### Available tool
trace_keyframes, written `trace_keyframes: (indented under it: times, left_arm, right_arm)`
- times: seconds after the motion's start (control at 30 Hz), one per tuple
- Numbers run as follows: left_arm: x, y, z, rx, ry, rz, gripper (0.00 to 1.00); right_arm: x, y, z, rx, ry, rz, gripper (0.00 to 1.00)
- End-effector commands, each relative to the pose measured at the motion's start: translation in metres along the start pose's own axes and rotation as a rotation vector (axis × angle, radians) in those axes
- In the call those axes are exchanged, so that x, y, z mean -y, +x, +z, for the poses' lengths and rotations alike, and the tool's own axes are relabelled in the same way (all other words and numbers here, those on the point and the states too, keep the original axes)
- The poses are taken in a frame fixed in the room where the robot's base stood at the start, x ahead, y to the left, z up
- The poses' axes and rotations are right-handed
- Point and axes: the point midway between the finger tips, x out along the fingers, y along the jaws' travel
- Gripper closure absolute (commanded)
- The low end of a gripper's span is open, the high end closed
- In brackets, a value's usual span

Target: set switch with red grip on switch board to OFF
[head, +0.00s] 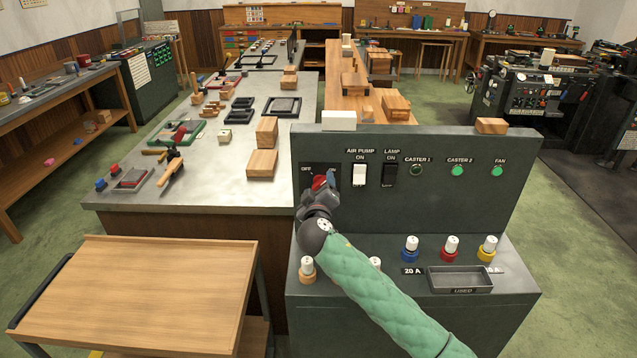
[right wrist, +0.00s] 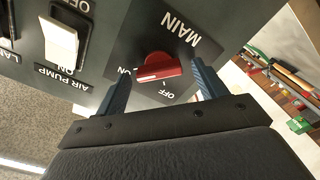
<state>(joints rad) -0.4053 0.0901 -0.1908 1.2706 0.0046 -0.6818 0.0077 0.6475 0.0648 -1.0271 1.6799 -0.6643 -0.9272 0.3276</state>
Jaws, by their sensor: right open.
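The switch board (head: 440,215) is a dark grey upright panel on a console. Its rotary switch with the red grip (head: 319,182) is at the panel's left end, partly hidden by my right gripper (head: 325,188). In the right wrist view the red grip (right wrist: 160,68) sits under the MAIN label, with ON and OFF marked around it. Its white mark is on the side toward ON. My right gripper (right wrist: 161,76) is open, with one blue-grey finger on each side of the grip. Gaps show beside the grip; contact cannot be told. My left gripper is not in view.
Right of the red grip are the white air pump switch (head: 359,174) and black lamp switch (head: 389,175). Green indicator lights follow. Coloured fuses and a small tray (head: 460,280) are on the console's lower ledge. A wooden cart (head: 135,290) stands left; a metal-topped table (head: 225,185) lies behind.

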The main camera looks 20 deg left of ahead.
Motion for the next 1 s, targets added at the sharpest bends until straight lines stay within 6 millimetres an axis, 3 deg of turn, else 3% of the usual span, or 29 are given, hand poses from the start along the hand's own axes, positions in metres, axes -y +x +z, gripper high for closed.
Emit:
trace_keyframes:
  times: [0.43, 0.67, 1.0]
  left_arm:
    - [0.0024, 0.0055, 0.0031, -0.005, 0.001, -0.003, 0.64]
    - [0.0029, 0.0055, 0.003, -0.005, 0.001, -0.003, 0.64]
    - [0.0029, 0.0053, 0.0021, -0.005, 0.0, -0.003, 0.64]
  right_arm:
    - [-0.0002, 0.0078, 0.0002, 0.0, 0.0, 0.0, 0.29]
    - [-0.0001, 0.0078, 0.0001, 0.0, 0.0, 0.0, 0.72]
    - [0.0005, 0.0077, 0.0007, 0.001, -0.038, 0.0, 0.74]
